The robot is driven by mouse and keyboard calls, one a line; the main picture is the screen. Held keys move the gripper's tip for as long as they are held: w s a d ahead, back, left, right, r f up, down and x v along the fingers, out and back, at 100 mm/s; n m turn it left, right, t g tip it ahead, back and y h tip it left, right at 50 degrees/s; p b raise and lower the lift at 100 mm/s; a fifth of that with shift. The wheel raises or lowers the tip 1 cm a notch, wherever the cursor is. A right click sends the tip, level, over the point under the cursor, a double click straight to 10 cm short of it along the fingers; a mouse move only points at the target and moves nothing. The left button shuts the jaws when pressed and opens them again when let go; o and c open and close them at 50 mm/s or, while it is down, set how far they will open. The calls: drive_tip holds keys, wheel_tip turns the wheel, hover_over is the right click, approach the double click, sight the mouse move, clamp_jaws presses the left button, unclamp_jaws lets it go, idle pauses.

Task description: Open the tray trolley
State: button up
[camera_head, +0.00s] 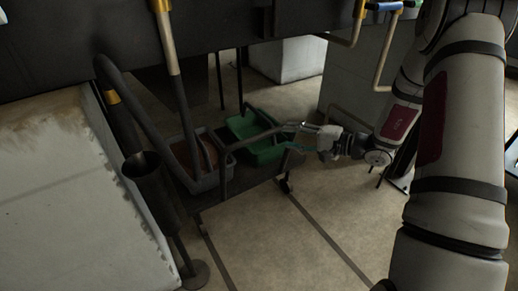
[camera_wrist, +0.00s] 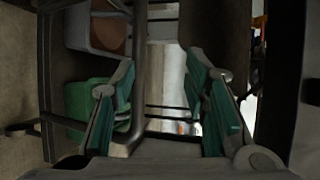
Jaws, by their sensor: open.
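The tray trolley is a low dark platform on a rail, with a dark tubular handle (camera_head: 248,139) at its near side. It carries a grey tray (camera_head: 206,183) with brown contents and a green tray (camera_head: 268,153). My gripper (camera_head: 290,138) is open at the right end of the handle. In the wrist view my gripper (camera_wrist: 165,95) has its green-padded fingers apart. A dark bar (camera_wrist: 141,60), apparently the handle, runs between them, closer to the left finger. I cannot tell whether it touches. The grey tray (camera_wrist: 98,30) and green tray (camera_wrist: 90,100) show at left there.
A pale block (camera_head: 70,200) and a dark tube (camera_head: 150,195) stand at left. Floor with dark rail lines (camera_head: 325,237) is clear in front.

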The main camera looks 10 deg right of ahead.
drive_tip(key=m+t+h+b, duration=0.1)
approach(266, 137)
drive_tip(key=b+x, duration=0.3)
drive_tip(key=x, duration=0.8)
drive_tip(key=shift+w+a, duration=0.15)
clamp_jaws()
